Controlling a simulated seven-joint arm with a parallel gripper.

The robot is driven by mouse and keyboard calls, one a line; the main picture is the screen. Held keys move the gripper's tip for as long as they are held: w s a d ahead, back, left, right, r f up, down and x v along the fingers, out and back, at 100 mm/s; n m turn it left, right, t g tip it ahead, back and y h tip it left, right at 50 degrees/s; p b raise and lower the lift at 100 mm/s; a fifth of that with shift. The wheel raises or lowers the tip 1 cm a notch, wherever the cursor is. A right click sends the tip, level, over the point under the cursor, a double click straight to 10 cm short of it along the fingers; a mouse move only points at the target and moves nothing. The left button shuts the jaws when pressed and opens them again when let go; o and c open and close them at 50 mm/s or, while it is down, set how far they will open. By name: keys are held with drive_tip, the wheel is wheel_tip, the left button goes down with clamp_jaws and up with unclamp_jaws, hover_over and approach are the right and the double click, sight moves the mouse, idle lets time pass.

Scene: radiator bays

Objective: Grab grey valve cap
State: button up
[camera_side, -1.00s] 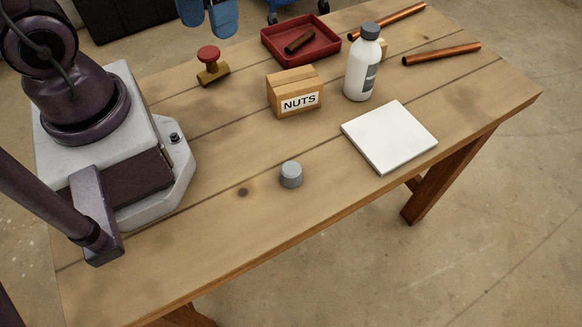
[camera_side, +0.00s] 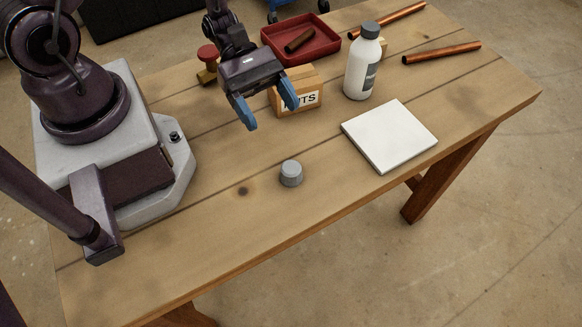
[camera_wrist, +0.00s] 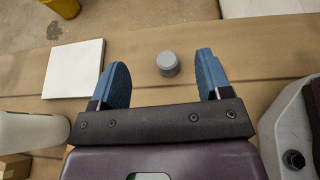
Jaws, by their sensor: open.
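The grey valve cap (camera_side: 291,173) stands upright on the wooden table, near its front edge. It also shows in the wrist view (camera_wrist: 168,63), beyond and between my fingertips. My gripper (camera_side: 269,108) has two blue fingers spread wide, with nothing between them. In the side view it hangs above the table, behind and to the left of the cap and apart from it. It hides part of the NUTS box.
A white square plate (camera_side: 389,137) lies right of the cap. The NUTS box (camera_side: 311,98), a white bottle (camera_side: 362,66), a red tray (camera_side: 327,47) and copper pipes (camera_side: 441,53) are farther back. The table around the cap is clear.

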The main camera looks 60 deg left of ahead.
approach(288, 164)
drive_tip(key=x, duration=0.4)
drive_tip(key=shift+d, duration=0.25)
drive_tip(key=x, duration=0.6)
drive_tip(key=shift+d+f, duration=0.2)
drive_tip(key=shift+d, duration=0.05)
drive_tip(key=c, duration=1)
